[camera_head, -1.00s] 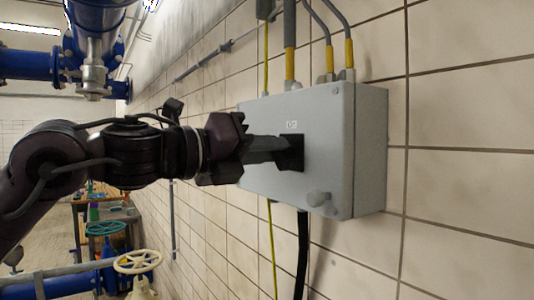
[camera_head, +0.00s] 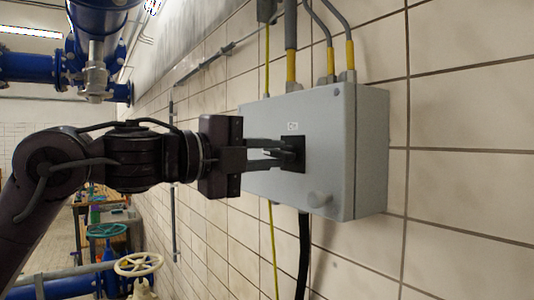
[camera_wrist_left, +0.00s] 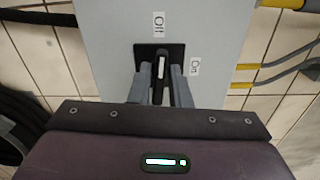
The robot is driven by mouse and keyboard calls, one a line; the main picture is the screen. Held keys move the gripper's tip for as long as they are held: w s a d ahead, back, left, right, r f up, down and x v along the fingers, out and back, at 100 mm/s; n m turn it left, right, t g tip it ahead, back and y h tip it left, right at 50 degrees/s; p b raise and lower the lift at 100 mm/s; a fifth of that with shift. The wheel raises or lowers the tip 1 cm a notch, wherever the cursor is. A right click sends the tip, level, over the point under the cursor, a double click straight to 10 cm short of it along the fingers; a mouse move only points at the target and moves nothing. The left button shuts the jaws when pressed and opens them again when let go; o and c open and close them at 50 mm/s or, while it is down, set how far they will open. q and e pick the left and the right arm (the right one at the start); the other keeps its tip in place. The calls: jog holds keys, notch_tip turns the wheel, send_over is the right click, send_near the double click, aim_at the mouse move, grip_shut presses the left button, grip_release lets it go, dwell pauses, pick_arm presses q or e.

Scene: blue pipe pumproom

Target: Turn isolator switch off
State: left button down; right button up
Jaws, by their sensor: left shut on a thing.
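The grey isolator box (camera_head: 325,120) is mounted on the tiled wall in the head view. Its black switch plate (camera_head: 296,146) is on the front face. My left gripper (camera_head: 277,154) reaches in from the left, its fingers at the switch. In the left wrist view my left gripper (camera_wrist_left: 161,90) is shut on the black switch handle (camera_wrist_left: 161,70), one finger on each side. The handle's white mark points up toward the "Off" label (camera_wrist_left: 158,25). The "On" label (camera_wrist_left: 195,66) is to the right. My right gripper does not show.
Cables with yellow glands (camera_head: 350,54) enter the box top, and a black cable (camera_head: 303,255) hangs below. Blue pipes (camera_head: 95,30) and a cream handwheel (camera_head: 138,264) are at the left.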

pick_arm(q)
jog(key=shift+n, duration=0.3)
dwell(0.4)
jog(key=c, duration=1.5)
grip_release()
jog(key=shift+a, duration=0.1)
jog(key=shift+s+a+f+b, duration=0.15)
jog(key=shift+a+b, duration=0.05)
jog(key=shift+b, duration=0.1)
jog(key=b+v, duration=0.3)
jog(key=v, duration=0.4)
